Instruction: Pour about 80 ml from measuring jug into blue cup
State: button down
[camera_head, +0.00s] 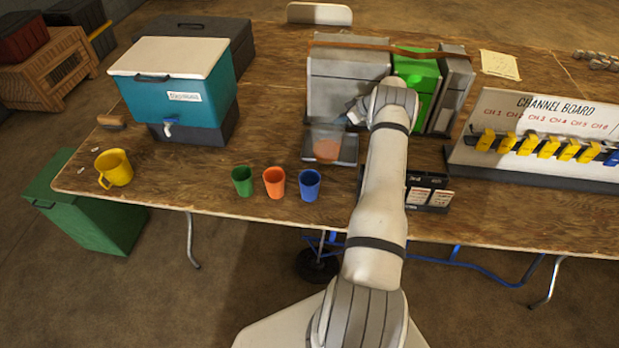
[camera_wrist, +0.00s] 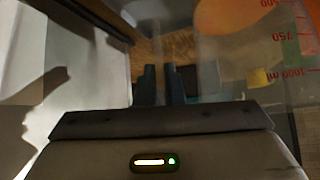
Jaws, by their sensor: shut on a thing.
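The measuring jug (camera_head: 326,143) is clear and holds orange liquid. In the head view it appears upright over a dark flat tray (camera_head: 349,157); I cannot tell whether it touches it. In the wrist view the jug's wall (camera_wrist: 285,75) shows ml markings, upside down, with orange liquid at the top edge. My gripper (camera_head: 350,117) is at the jug's right side and shut on it; its dark fingers also show in the wrist view (camera_wrist: 160,85). The exact grip is partly hidden. The blue cup (camera_head: 310,185) stands upright near the table's front edge, left of my arm.
An orange cup (camera_head: 274,182) and a green cup (camera_head: 242,181) stand left of the blue cup. A yellow mug (camera_head: 114,168) and a teal cooler (camera_head: 185,90) are farther left. Grey and green boxes (camera_head: 345,75) stand behind the jug. A channel board (camera_head: 545,135) is at right.

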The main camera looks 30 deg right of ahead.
aim_at(337, 118)
jog(key=r, duration=0.1)
jog(key=r+p, duration=0.1)
jog(key=s+a+r+n+t+h, duration=0.1)
jog(key=shift+p, duration=0.4)
jog(key=shift+s+a+n+t+h, duration=0.5)
jog(key=shift+a+t, duration=0.1)
jog(key=shift+a, duration=0.15)
jog(key=shift+s+a+r+n+t+h, duration=0.5)
jog(key=shift+s+a+r+t+h, duration=0.2)
jog(key=shift+s+a+r, duration=0.45)
jog(key=b, duration=0.2)
jog(key=a+b, duration=0.1)
jog(key=b, duration=0.2)
jog(key=shift+s+a+f+n+t+h, duration=0.15)
jog(key=shift+s+f+n+t+h, duration=0.15)
jog(key=shift+s+t, duration=0.1)
jog(key=s+a+r+n+t+h+b, duration=0.1)
jog(key=r+b, duration=0.4)
jog(key=b, duration=0.5)
jog(key=shift+s+a+n+t+h+b, duration=0.35)
jog(key=shift+s+a+n+t, duration=0.25)
jog(key=shift+s+a+t, duration=0.3)
jog(key=shift+s+a+b, duration=0.2)
jog(key=shift+a+b, duration=0.1)
jog(key=shift+b, duration=0.4)
